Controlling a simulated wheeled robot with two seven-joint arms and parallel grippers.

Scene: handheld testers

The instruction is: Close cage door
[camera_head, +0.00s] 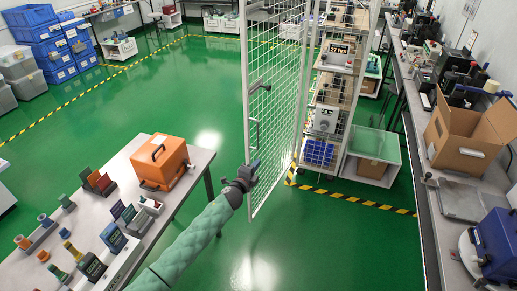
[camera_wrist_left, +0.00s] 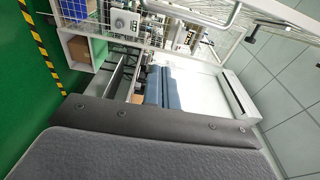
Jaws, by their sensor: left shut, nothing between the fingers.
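The cage door (camera_head: 275,100) is a tall white-framed mesh panel. It stands open, swung out in front of a cage with shelves of testers (camera_head: 325,120). A dark latch (camera_head: 258,87) and a pull handle (camera_head: 254,133) sit near its left edge. My left gripper (camera_head: 252,172) is shut and empty, at the lower left edge of the door, below the handle. I cannot tell whether it touches the frame. In the left wrist view a pale bar handle (camera_wrist_left: 195,20) and mesh cross the top. My right gripper is out of view.
A grey table (camera_head: 105,225) with an orange case (camera_head: 160,161) and several small testers stands at the left. A long bench (camera_head: 440,215) with an open cardboard box (camera_head: 470,135) runs along the right. Black-yellow tape (camera_head: 355,200) marks the green floor, which is clear around the door.

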